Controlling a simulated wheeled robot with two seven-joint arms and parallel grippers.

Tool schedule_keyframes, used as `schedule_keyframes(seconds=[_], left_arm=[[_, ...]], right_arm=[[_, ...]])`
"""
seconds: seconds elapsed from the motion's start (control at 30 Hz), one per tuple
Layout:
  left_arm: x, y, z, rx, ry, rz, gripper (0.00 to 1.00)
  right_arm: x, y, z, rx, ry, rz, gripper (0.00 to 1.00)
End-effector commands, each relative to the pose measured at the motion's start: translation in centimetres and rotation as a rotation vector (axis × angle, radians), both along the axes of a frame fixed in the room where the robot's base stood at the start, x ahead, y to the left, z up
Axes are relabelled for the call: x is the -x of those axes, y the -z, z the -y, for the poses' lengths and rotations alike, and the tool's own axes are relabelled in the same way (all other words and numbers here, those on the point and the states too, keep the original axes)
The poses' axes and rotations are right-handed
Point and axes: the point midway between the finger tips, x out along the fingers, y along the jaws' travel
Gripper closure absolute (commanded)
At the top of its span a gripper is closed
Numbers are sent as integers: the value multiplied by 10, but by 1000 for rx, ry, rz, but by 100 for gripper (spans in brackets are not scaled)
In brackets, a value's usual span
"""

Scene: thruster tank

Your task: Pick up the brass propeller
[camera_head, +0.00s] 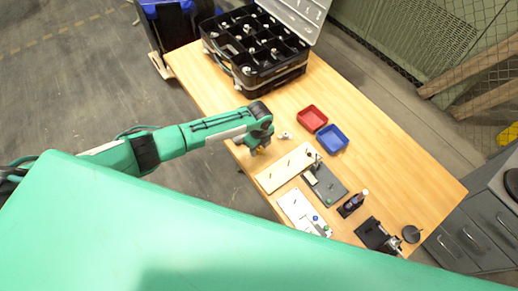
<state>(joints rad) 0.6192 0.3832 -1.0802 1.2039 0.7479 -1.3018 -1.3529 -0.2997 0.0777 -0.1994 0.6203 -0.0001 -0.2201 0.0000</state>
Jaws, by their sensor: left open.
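My left arm reaches in from the left, and my left gripper (258,148) hangs low over the near left edge of the wooden table. Its jaws are open; the fingers are small and partly hidden by the wrist. A small brass-yellow spot (254,153) shows at the fingertips. It may be the brass propeller, but it is too small to tell, and I cannot tell whether it touches the fingers. My right gripper is not in view.
The wooden table (390,130) carries a red tray (312,118), a blue tray (333,138), a cream board (285,169), a dark mat (328,188), a white sheet (302,213), a dark bottle (352,203) and a black device (377,236). An open black organizer case (255,45) stands at the back.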

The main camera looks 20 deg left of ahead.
Motion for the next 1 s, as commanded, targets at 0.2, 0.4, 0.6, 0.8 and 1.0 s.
schedule_keyframes(seconds=[0.2,0.4,0.6,0.8,1.0], left_arm=[[0,1,0,0,0,0,56],[0,0,0,0,0,0,95],[0,0,0,0,0,0,100],[0,-2,0,0,0,1,100],[-1,-17,0,2,0,4,100]], right_arm=[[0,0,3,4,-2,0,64],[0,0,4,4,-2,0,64],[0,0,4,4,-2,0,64],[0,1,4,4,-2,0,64],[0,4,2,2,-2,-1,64]])
